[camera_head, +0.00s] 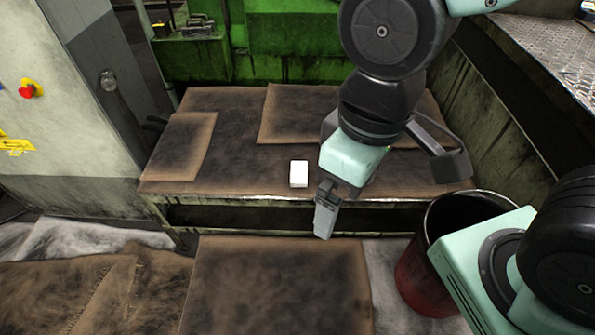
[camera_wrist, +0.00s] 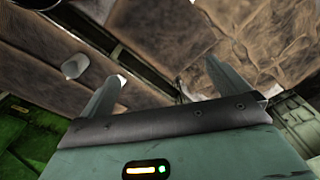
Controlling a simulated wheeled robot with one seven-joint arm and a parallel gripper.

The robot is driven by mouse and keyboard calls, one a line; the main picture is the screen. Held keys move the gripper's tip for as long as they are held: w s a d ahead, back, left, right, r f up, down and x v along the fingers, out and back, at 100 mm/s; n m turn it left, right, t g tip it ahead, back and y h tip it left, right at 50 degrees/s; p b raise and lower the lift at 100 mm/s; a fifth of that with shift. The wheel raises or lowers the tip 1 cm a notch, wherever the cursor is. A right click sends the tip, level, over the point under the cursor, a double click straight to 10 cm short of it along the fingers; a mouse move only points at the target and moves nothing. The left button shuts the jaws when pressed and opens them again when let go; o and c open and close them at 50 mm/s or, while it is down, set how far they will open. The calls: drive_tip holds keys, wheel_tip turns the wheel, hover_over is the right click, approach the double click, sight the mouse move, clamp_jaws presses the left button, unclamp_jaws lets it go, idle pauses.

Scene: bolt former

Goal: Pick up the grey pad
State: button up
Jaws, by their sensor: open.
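A small pale, nearly white block (camera_head: 299,173), the only pad-like thing I can make out, lies on the brown-covered bench (camera_head: 240,168) near its front edge. A light grey piece (camera_wrist: 75,65) in the wrist view looks like the same pad, lying outside my fingers on the left. My gripper (camera_head: 325,212) is just right of the pad in the head view, pointing down at the bench's front edge, and does not appear to touch it. In the wrist view my gripper (camera_wrist: 170,82) has its two fingers wide apart with nothing between them.
A dark red bucket (camera_head: 420,285) stands on the floor at the right, in front of the bench. A pale cabinet with a red button (camera_head: 27,91) is at the left. Green machinery (camera_head: 290,30) is behind the bench. The bench top around the pad is clear.

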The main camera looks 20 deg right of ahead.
drive_tip(key=shift+w+f, duration=0.1)
idle(0.4)
drive_tip(key=w+f+n+y+b, duration=0.15)
drive_tip(key=w+f+b, duration=0.25)
drive_tip(key=w+f, duration=0.5)
drive_tip(key=w+f+n+y+b, duration=0.15)
drive_tip(key=w+f+b, duration=0.3)
drive_tip(key=w, duration=0.85)
drive_tip(key=w+d+f+n+t+b, duration=0.1)
drive_tip(key=w+d+f+n+b, duration=0.15)
drive_tip(key=w+d+f, duration=0.55)
drive_tip(key=w+d+f+n+b, duration=0.1)
drive_tip(key=w+d+f+b, duration=0.4)
drive_tip(key=w+f, duration=0.5)
hover_over(300, 171)
drive_tip(key=s+d, duration=0.1)
drive_tip(key=d, duration=0.2)
drive_tip(key=shift+y, duration=0.3)
wheel_tip(300, 171, down, 10)
drive_tip(key=shift+f+p, duration=0.25)
drive_tip(key=shift+p, duration=0.1)
drive_tip(key=shift+a+x, duration=0.2)
drive_tip(key=shift+x, duration=2.7)
drive_tip(key=shift+r, duration=0.15)
drive_tip(key=c, duration=0.7)
drive_tip(key=shift+o, duration=0.2)
